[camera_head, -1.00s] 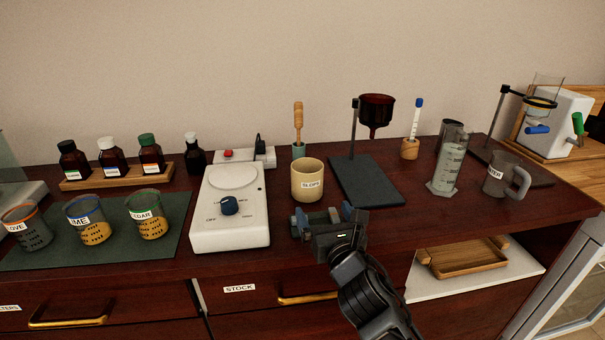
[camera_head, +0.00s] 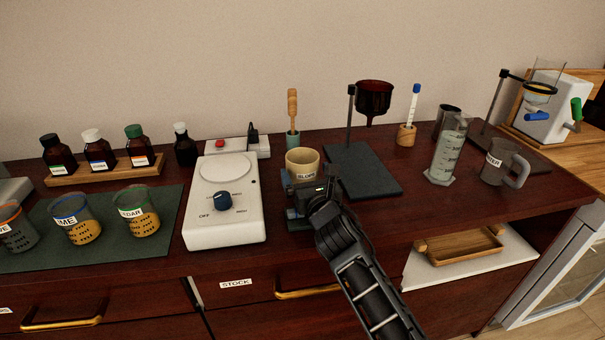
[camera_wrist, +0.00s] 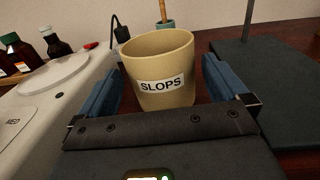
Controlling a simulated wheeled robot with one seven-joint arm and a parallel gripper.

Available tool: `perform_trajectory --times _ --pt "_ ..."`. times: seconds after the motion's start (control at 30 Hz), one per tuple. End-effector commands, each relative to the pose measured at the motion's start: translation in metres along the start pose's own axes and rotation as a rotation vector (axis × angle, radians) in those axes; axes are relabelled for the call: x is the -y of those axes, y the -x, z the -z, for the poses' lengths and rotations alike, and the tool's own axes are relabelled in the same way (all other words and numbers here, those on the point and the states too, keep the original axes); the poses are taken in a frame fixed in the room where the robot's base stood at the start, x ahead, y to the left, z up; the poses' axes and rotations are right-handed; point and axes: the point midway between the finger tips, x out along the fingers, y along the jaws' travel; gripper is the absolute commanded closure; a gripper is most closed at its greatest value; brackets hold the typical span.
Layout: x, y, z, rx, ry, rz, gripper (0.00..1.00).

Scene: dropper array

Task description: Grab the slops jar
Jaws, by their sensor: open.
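The slops jar (camera_head: 301,162) is a tan open-topped cup with a "SLOPS" label, standing upright on the dark red counter. In the wrist view the slops jar (camera_wrist: 163,70) stands just ahead, centred between the blue finger pads, with its label facing me. My gripper (camera_head: 308,194) is in front of the jar in the head view and hides its lower part. In the wrist view my gripper (camera_wrist: 165,90) is open, one finger on each side of the jar. A gap shows at the right finger; contact at the left is hard to tell.
A white hotplate (camera_head: 225,225) stands close on the left. A dark stand base (camera_head: 362,172) with a brown funnel (camera_head: 373,98) is close on the right. A green pot with a wooden-handled tool (camera_head: 292,115) stands behind the jar. Bare counter lies to the front right.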

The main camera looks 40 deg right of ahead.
Motion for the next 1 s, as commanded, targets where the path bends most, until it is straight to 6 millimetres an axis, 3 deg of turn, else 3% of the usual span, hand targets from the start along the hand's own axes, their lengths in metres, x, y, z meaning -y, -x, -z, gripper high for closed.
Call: perform_trajectory --times 0.23,0.57,1.0 --pt "0.001 -0.036 0.000 0.000 -0.001 0.002 0.00" --pt "0.001 -0.043 0.000 0.000 -0.001 0.001 0.00" --pt "0.000 -0.042 -0.001 0.001 -0.001 0.000 0.39"
